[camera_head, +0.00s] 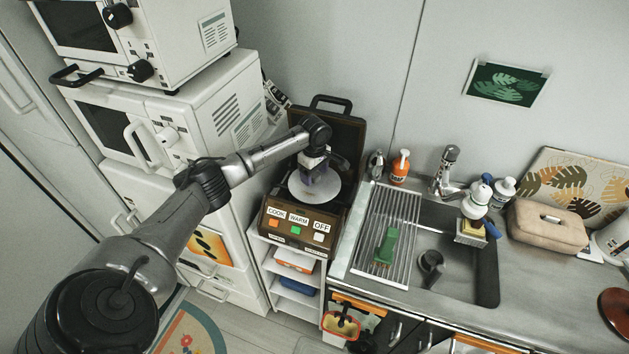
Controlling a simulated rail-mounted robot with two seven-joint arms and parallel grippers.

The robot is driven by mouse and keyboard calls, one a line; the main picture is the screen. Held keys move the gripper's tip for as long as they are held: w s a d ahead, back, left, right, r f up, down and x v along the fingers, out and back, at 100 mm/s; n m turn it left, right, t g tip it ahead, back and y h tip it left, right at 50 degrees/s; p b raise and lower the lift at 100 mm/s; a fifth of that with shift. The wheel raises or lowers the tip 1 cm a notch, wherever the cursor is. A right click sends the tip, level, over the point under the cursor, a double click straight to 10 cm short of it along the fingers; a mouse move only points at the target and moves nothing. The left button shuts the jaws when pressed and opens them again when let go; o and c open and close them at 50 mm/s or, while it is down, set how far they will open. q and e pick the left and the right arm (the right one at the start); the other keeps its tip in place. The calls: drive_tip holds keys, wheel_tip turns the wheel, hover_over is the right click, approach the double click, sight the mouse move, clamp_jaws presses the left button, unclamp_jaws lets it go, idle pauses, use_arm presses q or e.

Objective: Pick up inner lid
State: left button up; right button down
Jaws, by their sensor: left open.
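The inner lid, a pale round disc (300,192), lies flat in the brown rice cooker (266,228) with its outer cover raised at the back. My left gripper (314,178) comes in from the left and points down over the middle of the disc. Its jaws are open, and it covers part of the disc. I cannot tell whether the fingertips touch it. My right gripper does not show.
The cooker stands on a white shelf unit (287,279). White microwaves (215,100) are stacked to its left. To its right are a drying rack (362,246), an orange bottle (399,168) and a sink (462,262). The raised cover stands close behind my gripper.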

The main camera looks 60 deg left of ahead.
use_arm(q)
drive_tip(key=shift+f, duration=0.85)
drive_tip(key=c, duration=1)
